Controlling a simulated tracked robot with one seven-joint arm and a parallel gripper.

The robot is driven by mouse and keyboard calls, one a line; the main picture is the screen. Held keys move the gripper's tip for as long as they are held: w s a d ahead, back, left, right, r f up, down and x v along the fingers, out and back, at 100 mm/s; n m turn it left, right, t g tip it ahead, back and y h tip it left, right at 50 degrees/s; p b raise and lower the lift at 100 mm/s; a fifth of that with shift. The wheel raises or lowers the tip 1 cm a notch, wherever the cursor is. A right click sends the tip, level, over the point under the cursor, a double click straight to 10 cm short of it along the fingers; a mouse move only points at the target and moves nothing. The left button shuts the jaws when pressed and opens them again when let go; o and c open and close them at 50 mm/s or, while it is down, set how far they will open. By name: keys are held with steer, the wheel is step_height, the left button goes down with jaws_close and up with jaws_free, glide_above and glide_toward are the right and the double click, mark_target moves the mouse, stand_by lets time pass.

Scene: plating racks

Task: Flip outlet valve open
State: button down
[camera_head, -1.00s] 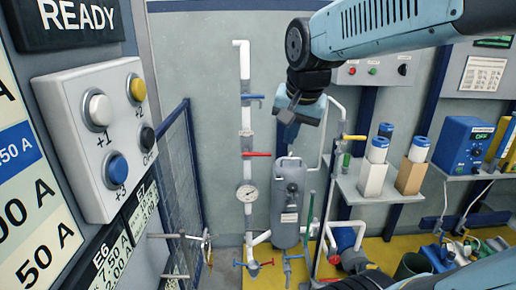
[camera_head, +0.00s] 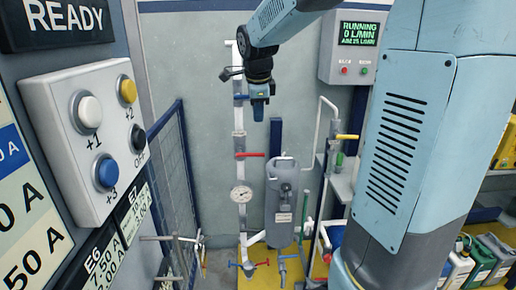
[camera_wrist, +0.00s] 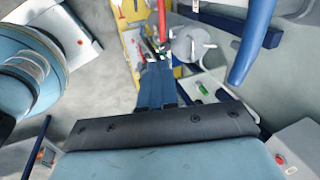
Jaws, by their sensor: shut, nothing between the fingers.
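A white vertical pipe (camera_head: 241,180) on the back wall carries a blue valve lever (camera_head: 240,97) high up and a red valve lever (camera_head: 250,155) lower down, lying sideways. A yellow lever (camera_head: 347,137) is on a pipe further right. I cannot read which one is the outlet valve. My gripper (camera_head: 259,112) is shut and empty, pointing down, just right of the blue lever. In the wrist view my gripper's blue fingers (camera_wrist: 156,84) are together. A red lever (camera_wrist: 162,18) shows beyond them and a blue lever (camera_wrist: 252,42) is close at upper right.
A grey tank (camera_head: 285,205) stands right of the pipe, with a round gauge (camera_head: 241,194) to its left. A panel (camera_head: 357,45) reads "RUNNING 0 L/MIN". A blue mesh fence (camera_head: 172,180) and a button box (camera_head: 88,135) are at left. My own body covers much of the right.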

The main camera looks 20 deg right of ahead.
mark_target(258, 154)
steer(key=shift+w+f+m, duration=0.1)
steer(key=shift+w+m, duration=0.2)
steer(key=shift+w, duration=0.05)
steer(key=x, duration=1.4)
steer(key=shift+s, duration=0.15)
